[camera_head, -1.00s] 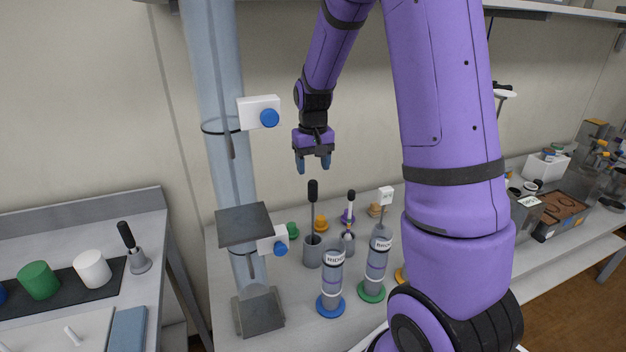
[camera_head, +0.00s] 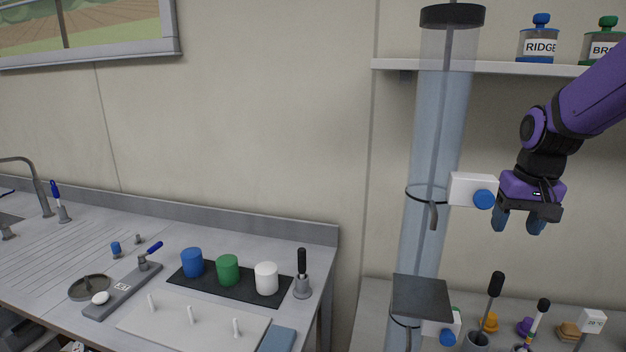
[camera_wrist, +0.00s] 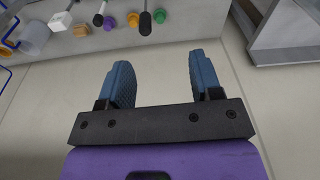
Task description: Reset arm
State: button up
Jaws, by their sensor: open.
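My gripper (camera_head: 519,222) hangs from my purple arm at the right of the head view, fingers pointing down. It is open and empty, in the air to the right of the tall clear column (camera_head: 437,160) and its white clamp block with a blue knob (camera_head: 472,190). In the wrist view, my two blue fingers (camera_wrist: 156,85) stand apart with nothing between them. The bench items lie well beyond the fingertips there.
Below my gripper, a grey cup with a black-handled tool (camera_head: 495,285) and small coloured stoppers stand on the bench. A shelf (camera_head: 480,67) holds labelled jars above. At left, blue, green and white cups (camera_head: 228,270) sit on a dark mat.

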jog(key=s+a+r+t, duration=0.1)
jog(key=s+a+r, duration=0.1)
jog(key=s, duration=0.4)
jog(key=s+a+r+n+t, duration=0.1)
jog(key=s+a+r, duration=0.2)
jog(key=s, duration=0.4)
jog(key=s+a+r+n+t, duration=0.1)
jog(key=s+a+r+t, duration=0.1)
jog(key=s, duration=0.5)
jog(key=shift+s+a+r, duration=0.25)
jog(key=shift+a+r, duration=0.1)
jog(key=shift+a, duration=0.25)
